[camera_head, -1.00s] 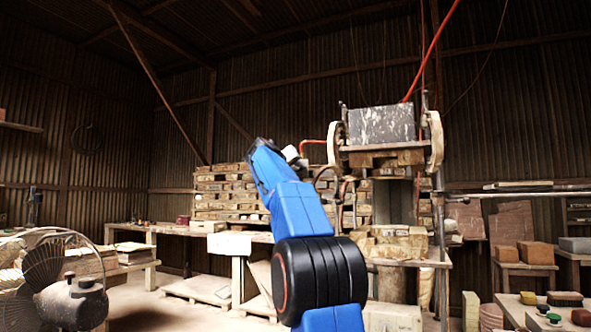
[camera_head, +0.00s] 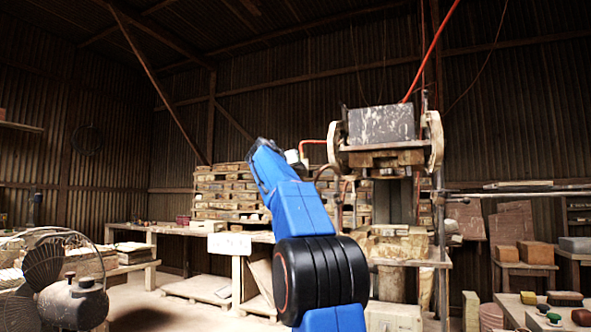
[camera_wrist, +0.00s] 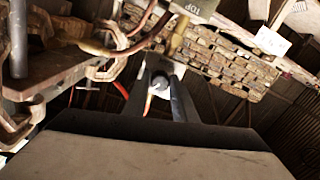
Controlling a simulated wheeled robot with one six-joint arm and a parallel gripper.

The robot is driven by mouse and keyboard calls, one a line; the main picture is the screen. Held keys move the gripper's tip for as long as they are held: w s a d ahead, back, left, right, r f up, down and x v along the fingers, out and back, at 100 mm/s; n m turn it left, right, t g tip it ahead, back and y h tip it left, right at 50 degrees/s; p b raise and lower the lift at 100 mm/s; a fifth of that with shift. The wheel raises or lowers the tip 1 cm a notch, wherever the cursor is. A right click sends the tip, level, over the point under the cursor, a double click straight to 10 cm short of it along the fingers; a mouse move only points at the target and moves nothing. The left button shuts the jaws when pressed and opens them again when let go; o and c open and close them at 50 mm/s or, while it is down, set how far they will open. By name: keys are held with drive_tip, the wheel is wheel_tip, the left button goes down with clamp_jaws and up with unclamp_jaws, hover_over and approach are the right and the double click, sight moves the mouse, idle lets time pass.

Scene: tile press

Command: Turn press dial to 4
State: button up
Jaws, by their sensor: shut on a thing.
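The tile press (camera_head: 385,125) stands right of centre in the head view, with a speckled grey block on top and large side wheels. My gripper shows in the wrist view (camera_wrist: 161,84), its two dark fingers converging on a small grey round knob (camera_wrist: 159,81), apparently the press dial. The fingers are shut on it. The knob's marks and its number setting cannot be read. In the head view my blue arm reaches up to the left of the press, and its wrist hides most of the gripper and the dial.
Metal clamps (camera_wrist: 105,72) and pipework lie close left of my fingers in the wrist view.

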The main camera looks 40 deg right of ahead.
drive_tip(key=o, duration=1)
drive_tip(key=shift+f, duration=0.1)
drive_tip(key=shift+o, duration=0.2)
drive_tip(key=v, duration=1.7)
drive_tip(key=shift+a, duration=0.2)
drive_tip(key=s+a+f+n+y, duration=0.3)
drive_tip(key=s+a+f, duration=0.7)
drive_tip(key=f, duration=1.1)
drive_tip(key=s+a+f+n+g+y, duration=0.1)
drive_tip(key=s+a+f+n+y, duration=0.2)
drive_tip(key=f, duration=1.8)
drive_tip(key=s+a+f+n+g+y, duration=0.1)
drive_tip(key=s+a+f+n+y, duration=0.3)
drive_tip(key=s+a+f+y, duration=0.6)
drive_tip(key=s+a+f, duration=0.9)
drive_tip(key=s+f, duration=0.1)
drive_tip(key=f, duration=0.1)
drive_tip(key=shift+s, duration=0.4)
